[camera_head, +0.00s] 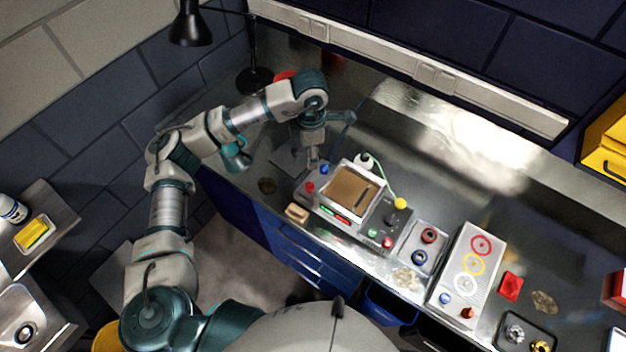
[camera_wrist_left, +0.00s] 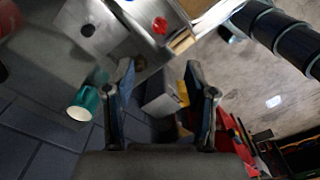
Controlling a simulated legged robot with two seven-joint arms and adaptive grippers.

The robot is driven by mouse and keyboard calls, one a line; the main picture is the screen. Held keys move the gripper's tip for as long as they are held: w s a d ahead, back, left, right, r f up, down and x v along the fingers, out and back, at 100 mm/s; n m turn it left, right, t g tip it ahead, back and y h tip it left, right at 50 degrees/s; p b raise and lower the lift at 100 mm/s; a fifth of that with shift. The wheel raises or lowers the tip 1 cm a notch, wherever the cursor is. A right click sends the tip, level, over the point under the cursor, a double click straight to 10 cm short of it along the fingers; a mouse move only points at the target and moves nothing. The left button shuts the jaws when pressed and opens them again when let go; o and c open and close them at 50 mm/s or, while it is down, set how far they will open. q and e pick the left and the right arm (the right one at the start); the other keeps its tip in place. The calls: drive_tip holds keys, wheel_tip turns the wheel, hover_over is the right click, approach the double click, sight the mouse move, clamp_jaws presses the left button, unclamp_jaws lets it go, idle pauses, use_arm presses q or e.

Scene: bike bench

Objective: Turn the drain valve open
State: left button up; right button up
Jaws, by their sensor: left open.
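A light grey bench unit (camera_head: 372,169) with a brown recessed top stands at the middle of the bench in the head view. At its left end are a red knob (camera_head: 324,169) and a blue knob (camera_head: 310,187). I cannot tell which part is the drain valve. My left gripper (camera_head: 313,163) points down by the unit's left end. Its fingers (camera_wrist_left: 160,75) are apart with nothing held between them. My right gripper is not in view.
Right of the unit are a plate with red and blue rings (camera_head: 424,247), a white panel with coloured rings (camera_head: 491,235) and a red block (camera_head: 510,287). A black lamp (camera_head: 192,26) stands at the back left. The bench behind the unit is mostly clear.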

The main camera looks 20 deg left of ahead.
use_arm(q)
drive_tip(key=p, duration=0.1)
hover_over(309, 184)
drive_tip(key=f, duration=0.8)
drive_tip(key=shift+w+a+f, duration=0.1)
drive_tip(key=shift+a+f, duration=0.05)
drive_tip(key=shift+a, duration=0.2)
drive_tip(key=f, duration=0.2)
drive_tip(key=d+f+p, duration=0.1)
drive_tip(key=f, duration=0.4)
drive_tip(key=shift+d+f, duration=0.15)
drive_tip(key=shift+f, duration=0.15)
drive_tip(key=shift+a, duration=0.4)
drive_tip(key=shift+c, duration=1)
drive_tip(key=c, duration=0.8)
clamp_jaws()
